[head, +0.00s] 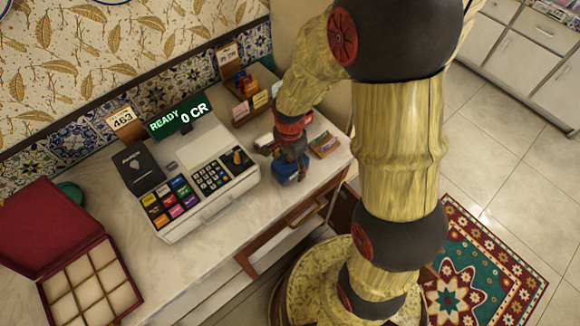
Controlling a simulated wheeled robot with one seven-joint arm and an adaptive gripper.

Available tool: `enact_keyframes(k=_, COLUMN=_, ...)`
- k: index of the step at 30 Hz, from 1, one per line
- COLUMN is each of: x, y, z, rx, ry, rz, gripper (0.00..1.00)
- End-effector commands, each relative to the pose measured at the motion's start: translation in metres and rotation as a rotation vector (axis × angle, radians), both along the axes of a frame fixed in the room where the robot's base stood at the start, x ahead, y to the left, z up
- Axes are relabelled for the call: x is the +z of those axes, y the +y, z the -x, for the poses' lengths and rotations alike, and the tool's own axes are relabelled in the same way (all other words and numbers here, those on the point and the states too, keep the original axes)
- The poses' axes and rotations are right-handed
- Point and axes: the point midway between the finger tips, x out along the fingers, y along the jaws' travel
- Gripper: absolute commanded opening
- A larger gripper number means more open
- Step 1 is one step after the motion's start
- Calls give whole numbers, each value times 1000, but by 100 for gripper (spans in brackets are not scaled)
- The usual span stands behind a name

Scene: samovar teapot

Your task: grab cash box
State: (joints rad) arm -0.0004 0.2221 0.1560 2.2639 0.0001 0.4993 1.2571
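A small blue object (289,172), which may be the cash box, is on or just above the pale counter, right of the cash register. My arm reaches down to it from above. My gripper (291,150) is right at the top of the blue object and partly covers it. The fingers are too small and dark to tell whether they are open or shut, or whether they touch it. No other thing in view is clearly a cash box.
The cash register (208,188) with its green display (178,115) stands left of my gripper. An open red compartment box (75,270) is at the far left. Small packets in a wooden holder (250,98) stand behind.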

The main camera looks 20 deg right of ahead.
Motion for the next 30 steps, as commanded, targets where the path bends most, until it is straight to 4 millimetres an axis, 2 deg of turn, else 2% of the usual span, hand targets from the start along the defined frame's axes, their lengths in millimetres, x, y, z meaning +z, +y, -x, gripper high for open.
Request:
enact_keyframes(k=23, x=0, y=0, z=0, rx=0, ry=0, rz=0, gripper=20)
enact_keyframes(k=30, x=1, y=0, z=0, rx=0, ry=0, rz=0, gripper=20)
